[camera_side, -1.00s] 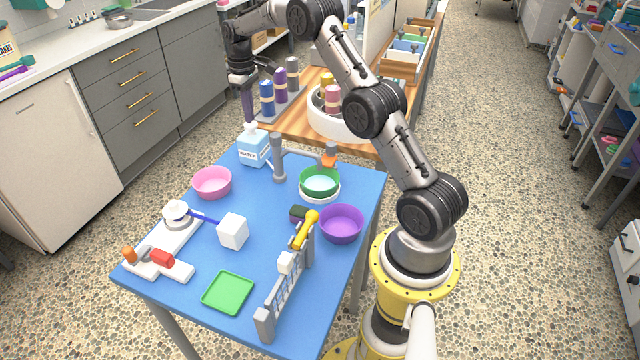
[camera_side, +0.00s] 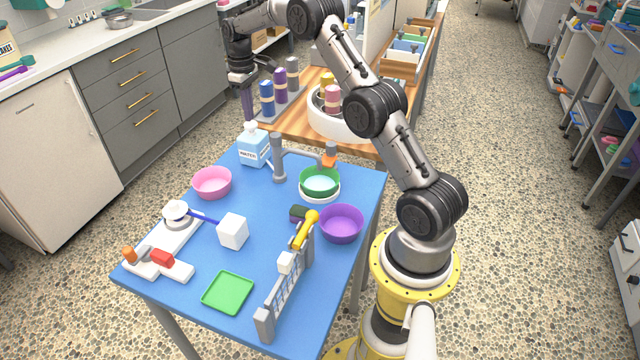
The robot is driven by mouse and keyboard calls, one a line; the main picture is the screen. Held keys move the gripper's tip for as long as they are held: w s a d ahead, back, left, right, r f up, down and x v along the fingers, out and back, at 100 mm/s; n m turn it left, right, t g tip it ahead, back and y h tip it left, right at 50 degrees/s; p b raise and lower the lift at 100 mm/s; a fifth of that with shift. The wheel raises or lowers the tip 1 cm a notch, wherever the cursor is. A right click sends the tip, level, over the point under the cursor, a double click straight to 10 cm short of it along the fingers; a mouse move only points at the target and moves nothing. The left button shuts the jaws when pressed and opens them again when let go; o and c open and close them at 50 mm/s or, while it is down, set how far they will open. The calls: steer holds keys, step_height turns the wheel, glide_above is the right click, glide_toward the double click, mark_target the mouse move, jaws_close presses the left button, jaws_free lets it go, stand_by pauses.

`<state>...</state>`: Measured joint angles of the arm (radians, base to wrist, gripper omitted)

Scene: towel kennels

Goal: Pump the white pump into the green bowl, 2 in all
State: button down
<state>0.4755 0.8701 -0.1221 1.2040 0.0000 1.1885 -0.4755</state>
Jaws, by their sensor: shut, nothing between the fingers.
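The white pump (camera_side: 251,128) is the head on a light-blue bottle (camera_side: 255,150) labelled WATER, upright at the back left of the blue table. My gripper (camera_side: 248,119) is shut and empty, pointing down right over the pump head. I cannot tell whether the fingertips touch it. The green bowl (camera_side: 307,188) stands on a white round base to the right of the bottle, with pale blue inside it. A grey post with a sideways arm and orange tip (camera_side: 328,160) stands between bottle and bowl, the tip near the bowl's back edge.
A pink bowl (camera_side: 212,182) is left of the post and a purple bowl (camera_side: 342,223) is at the right. A white cube (camera_side: 233,231), green tray (camera_side: 228,293) and grey rack (camera_side: 285,285) are nearer the front. A wooden counter with colored cylinders is behind.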

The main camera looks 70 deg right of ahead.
steer(key=shift+f, duration=1.25)
steer(key=shift+r, duration=1.5)
steer(key=shift+r, duration=0.1)
step_height(320, 180, up, 6)
steer(key=shift+f, duration=0.1)
